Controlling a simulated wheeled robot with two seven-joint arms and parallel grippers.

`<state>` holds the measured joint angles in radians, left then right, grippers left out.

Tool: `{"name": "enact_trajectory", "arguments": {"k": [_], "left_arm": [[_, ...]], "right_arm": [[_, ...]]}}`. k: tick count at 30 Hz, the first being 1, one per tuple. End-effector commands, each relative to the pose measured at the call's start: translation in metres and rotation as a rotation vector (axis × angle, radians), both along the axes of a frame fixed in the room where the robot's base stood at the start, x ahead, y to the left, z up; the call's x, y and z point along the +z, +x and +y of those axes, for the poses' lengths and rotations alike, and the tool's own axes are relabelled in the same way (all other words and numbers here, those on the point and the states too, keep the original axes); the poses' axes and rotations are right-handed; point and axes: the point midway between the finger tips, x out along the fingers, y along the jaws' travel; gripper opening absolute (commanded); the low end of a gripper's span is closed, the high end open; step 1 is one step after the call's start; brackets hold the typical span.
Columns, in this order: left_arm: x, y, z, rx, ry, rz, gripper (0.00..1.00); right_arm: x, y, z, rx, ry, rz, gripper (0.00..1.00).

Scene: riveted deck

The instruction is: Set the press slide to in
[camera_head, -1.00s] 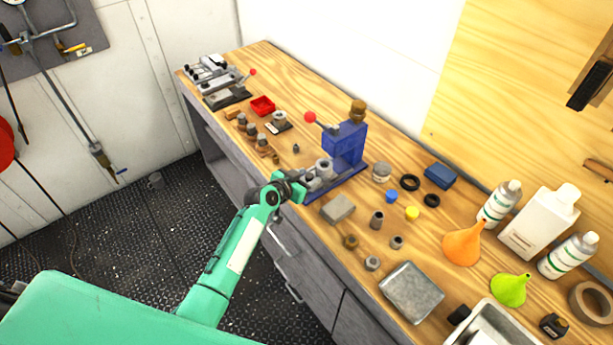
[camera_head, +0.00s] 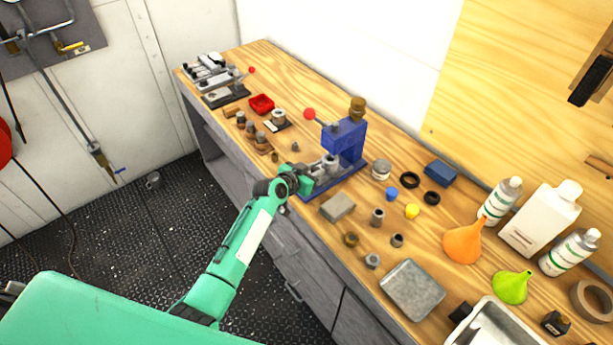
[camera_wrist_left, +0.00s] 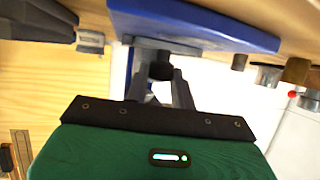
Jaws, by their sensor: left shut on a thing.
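The blue press (camera_head: 345,141) stands on the workbench, with a lever ending in a red ball. Its grey press slide (camera_head: 318,172) lies low on the blue base, carrying a small metal cylinder (camera_head: 330,163). My left gripper (camera_head: 305,181) is at the slide's front end, on the bench's front side. In the left wrist view, its fingers (camera_wrist_left: 160,88) are shut on the dark knob (camera_wrist_left: 160,69) of the slide. The grey slide (camera_wrist_left: 172,44) and blue base plate (camera_wrist_left: 200,22) show beyond the knob. My right gripper is not in view.
A grey block (camera_head: 338,206) lies close to the right of my left gripper. Several small metal parts and a red tray (camera_head: 261,104) are farther left. Bottles, an orange funnel (camera_head: 464,243) and a metal tray (camera_head: 412,288) are to the right.

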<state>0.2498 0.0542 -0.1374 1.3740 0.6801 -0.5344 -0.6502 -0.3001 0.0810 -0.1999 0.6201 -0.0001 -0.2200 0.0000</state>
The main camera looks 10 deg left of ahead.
Motion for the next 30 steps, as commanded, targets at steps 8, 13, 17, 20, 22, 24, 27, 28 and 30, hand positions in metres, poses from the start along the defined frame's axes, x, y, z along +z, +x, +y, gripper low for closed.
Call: {"name": "enact_trajectory", "arguments": {"k": [8,13,17,20,22,24,27,28,30], "left_arm": [[0.001,0.009,-0.008,0.000,-0.002,-0.002,0.00],[0.001,0.009,-0.008,0.000,-0.002,-0.002,0.40],[0.001,0.009,-0.008,0.000,-0.001,-0.002,0.47],[0.001,0.009,-0.007,0.000,-0.001,-0.002,0.47],[0.001,0.009,-0.007,0.000,-0.001,-0.002,0.47],[0.001,0.008,-0.007,0.000,0.000,-0.001,0.47],[0.003,0.003,-0.004,0.000,0.000,-0.002,0.47],[0.004,0.000,-0.003,0.001,0.000,-0.002,0.47],[0.006,-0.007,0.001,0.001,0.000,-0.002,0.47]], "right_arm": [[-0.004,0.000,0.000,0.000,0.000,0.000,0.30],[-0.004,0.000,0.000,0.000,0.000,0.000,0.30],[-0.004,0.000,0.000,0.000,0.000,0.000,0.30],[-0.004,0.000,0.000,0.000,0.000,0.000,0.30],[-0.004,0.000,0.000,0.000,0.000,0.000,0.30],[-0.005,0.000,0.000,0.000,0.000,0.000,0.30],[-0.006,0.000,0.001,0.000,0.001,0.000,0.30],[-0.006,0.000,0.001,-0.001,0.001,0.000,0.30],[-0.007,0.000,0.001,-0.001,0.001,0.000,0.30]]}}
